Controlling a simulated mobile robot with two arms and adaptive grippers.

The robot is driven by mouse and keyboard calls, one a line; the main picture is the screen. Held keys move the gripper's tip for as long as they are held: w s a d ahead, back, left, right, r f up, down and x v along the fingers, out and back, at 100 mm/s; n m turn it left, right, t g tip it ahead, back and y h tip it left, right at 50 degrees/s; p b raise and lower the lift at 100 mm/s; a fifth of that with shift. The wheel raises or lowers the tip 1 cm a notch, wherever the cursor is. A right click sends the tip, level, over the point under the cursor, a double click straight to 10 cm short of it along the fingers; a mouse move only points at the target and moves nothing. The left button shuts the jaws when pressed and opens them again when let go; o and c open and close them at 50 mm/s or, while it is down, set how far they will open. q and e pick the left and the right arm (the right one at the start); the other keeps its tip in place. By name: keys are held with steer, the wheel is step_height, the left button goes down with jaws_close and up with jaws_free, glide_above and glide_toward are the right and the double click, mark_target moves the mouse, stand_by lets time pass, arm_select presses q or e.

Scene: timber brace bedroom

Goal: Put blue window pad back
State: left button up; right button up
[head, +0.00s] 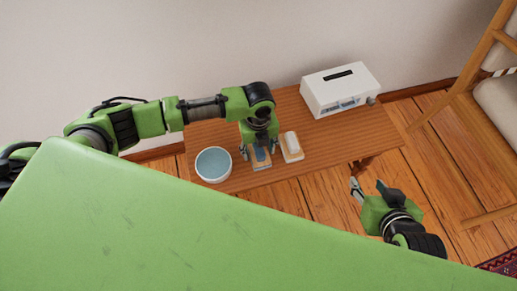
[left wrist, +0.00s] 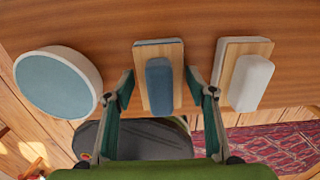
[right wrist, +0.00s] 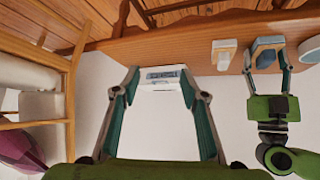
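The blue window pad (left wrist: 159,84) has a light wood board with a blue handle block on it and a dark blue layer beneath. It lies on the wooden bench (head: 218,133), and it also shows in the head view (head: 261,159). My left gripper (left wrist: 160,92) is open, with its fingers on either side of the pad; I cannot tell whether they touch it. In the head view the left gripper (head: 259,154) hangs over the pad. My right gripper (right wrist: 160,85) is open and empty, off the bench's front right corner.
A white pad (head: 291,146) on a wood board lies right of the blue one. A round white bowl (head: 213,164) with a blue inside stands to the left. A white box (head: 340,89) with a dark slot stands at the back right. A wooden chair (head: 474,115) is at the far right.

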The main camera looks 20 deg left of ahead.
arm_select(q)
steer(key=shift+r, duration=0.15)
step_height(320, 180, up, 5)
steer(key=shift+f+p, duration=0.1)
steer(key=shift+p, duration=0.9)
step_height(320, 180, up, 6)
steer(key=shift+r+p, duration=0.1)
steer(key=shift+p, duration=0.95)
steer(key=shift+r, duration=0.4)
arm_select(e)
steer(key=s+d+f+g, duration=0.1)
steer(key=s+g, duration=0.1)
steer(key=s, duration=0.3)
steer(key=s+d+f+g+h, duration=0.1)
steer(key=s+d+f+g, duration=0.1)
steer(key=s, duration=0.3)
steer(key=shift+g, duration=0.6)
